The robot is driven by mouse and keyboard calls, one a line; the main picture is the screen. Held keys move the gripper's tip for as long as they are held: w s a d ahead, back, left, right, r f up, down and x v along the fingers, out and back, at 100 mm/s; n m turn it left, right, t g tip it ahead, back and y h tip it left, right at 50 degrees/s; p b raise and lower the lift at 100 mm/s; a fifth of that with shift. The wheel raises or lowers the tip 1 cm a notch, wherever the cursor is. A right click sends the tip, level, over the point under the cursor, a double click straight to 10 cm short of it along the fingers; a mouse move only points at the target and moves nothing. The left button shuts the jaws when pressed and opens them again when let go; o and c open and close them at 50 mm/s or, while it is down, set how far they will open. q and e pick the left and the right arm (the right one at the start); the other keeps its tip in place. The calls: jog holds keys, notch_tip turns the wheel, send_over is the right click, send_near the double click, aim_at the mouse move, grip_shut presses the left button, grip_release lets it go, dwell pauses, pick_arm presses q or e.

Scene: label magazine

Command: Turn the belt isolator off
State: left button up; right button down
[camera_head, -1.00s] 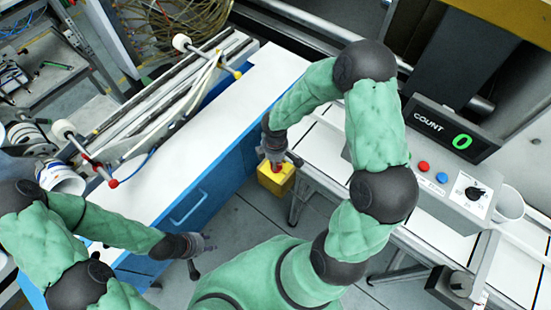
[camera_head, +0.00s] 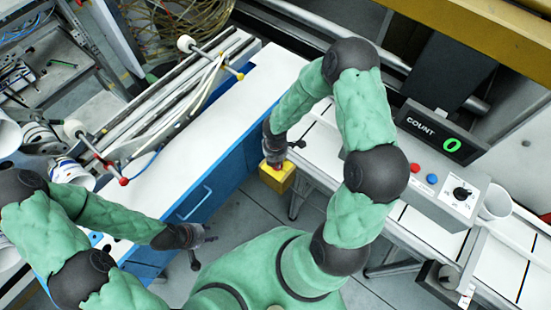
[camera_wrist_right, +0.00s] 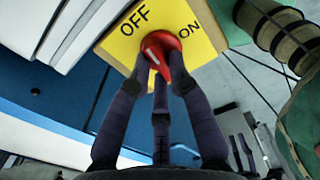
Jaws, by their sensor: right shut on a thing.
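The belt isolator is a yellow box (camera_head: 276,178) beside the blue cabinet, just below my right gripper (camera_head: 276,160) in the head view. In the right wrist view its yellow face (camera_wrist_right: 205,40) carries the words OFF and ON, and a red knob (camera_wrist_right: 172,58) with a white mark. The white mark lies on the side of the knob nearer OFF. My right gripper (camera_wrist_right: 163,80) is shut on the red knob, its fingers around it and covering part of it. My left gripper (camera_head: 205,246) is open and empty over the floor, well left of the isolator.
A white-topped blue cabinet (camera_head: 200,135) stands left of the isolator. To the right is a conveyor (camera_head: 325,145) with a control box (camera_head: 440,190), red and blue buttons, a dial and a COUNT display (camera_head: 440,133) reading 0. Grey floor is free between them.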

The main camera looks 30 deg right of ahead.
jog(key=shift+n, duration=0.6)
jog(key=shift+p, duration=0.3)
jog(key=c, duration=1.1)
grip_release()
jog(key=shift+c, duration=0.2)
notch_tip(320, 180, up, 12)
